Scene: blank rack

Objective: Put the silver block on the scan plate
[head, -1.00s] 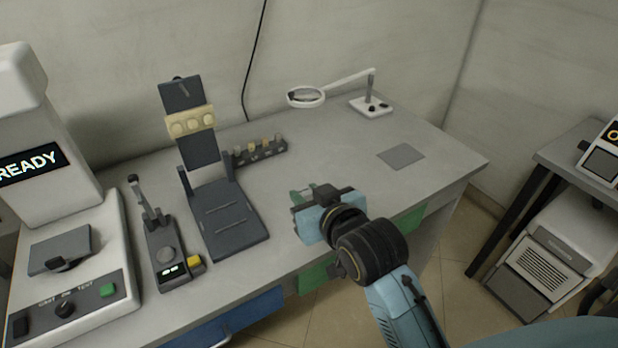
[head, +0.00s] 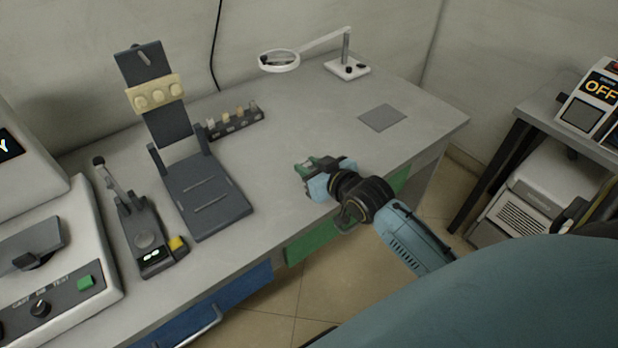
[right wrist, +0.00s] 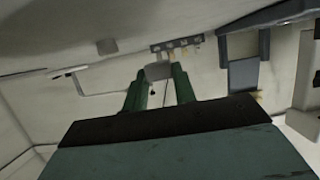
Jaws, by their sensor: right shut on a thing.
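A grey, silver-looking block (right wrist: 158,70) sits between the green fingers in the right wrist view. My right gripper (head: 311,166) is shut on it, above the front part of the bench, with the fingers pointing left and away from me in the head view. The block is hard to make out in the head view. A flat grey square plate (head: 382,117) lies bare on the bench to the right of and beyond the gripper. A machine at the far left also has a grey plate (head: 32,243); no label shows which is the scan plate. My left gripper is out of view.
A small rack (head: 236,122) with several pieces stands behind a dark stand (head: 205,195). A lever device (head: 140,235) is farther left. A magnifier lamp (head: 347,67) stands at the back. A side table holds a machine showing OFF (head: 598,88). The bench around the square plate is clear.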

